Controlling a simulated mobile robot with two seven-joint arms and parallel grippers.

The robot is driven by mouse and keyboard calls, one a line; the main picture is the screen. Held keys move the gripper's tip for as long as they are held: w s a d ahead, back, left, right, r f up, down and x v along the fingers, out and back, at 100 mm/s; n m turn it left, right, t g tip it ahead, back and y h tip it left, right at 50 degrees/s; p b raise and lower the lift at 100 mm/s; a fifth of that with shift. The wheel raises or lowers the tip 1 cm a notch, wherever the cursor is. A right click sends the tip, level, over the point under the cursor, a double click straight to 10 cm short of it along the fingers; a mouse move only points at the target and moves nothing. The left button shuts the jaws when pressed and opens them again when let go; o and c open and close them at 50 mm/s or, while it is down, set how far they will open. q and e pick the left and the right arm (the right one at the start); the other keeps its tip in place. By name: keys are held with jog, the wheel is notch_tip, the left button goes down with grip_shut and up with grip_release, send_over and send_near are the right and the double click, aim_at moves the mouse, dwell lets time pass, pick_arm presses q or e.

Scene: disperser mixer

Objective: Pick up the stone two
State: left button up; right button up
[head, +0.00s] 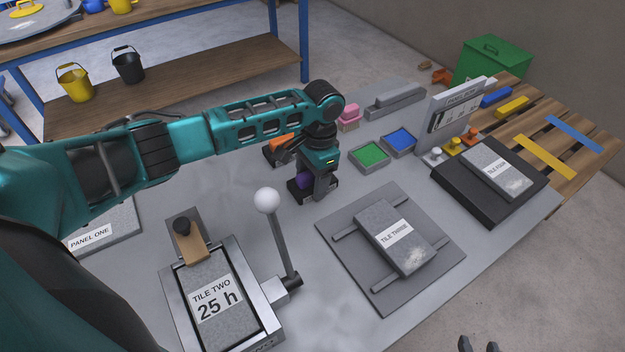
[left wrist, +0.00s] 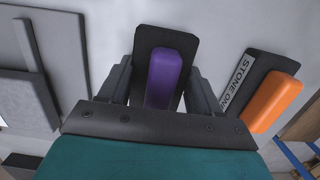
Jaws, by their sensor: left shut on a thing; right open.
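A stone with a purple handle on a dark base (left wrist: 166,80) sits between the fingers of my left gripper (head: 306,186). The left gripper is shut on its handle, low over the grey table. Its label is hidden, so I cannot read whether it is stone two. My right gripper (head: 478,346) shows only as dark fingertips at the bottom edge, open and apart from everything.
A white-knobbed lever (head: 267,201) stands close to the left gripper, on the clamp holding tile two (head: 217,297). Tile three (head: 398,238) lies on a grey plate at right. Green (head: 369,156) and blue (head: 400,139) trays and an upright panel (head: 455,115) stand behind.

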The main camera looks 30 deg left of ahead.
pick_arm(q)
jog(key=shift+r, duration=0.1)
notch_tip(320, 180, up, 20)
dwell(0.5)
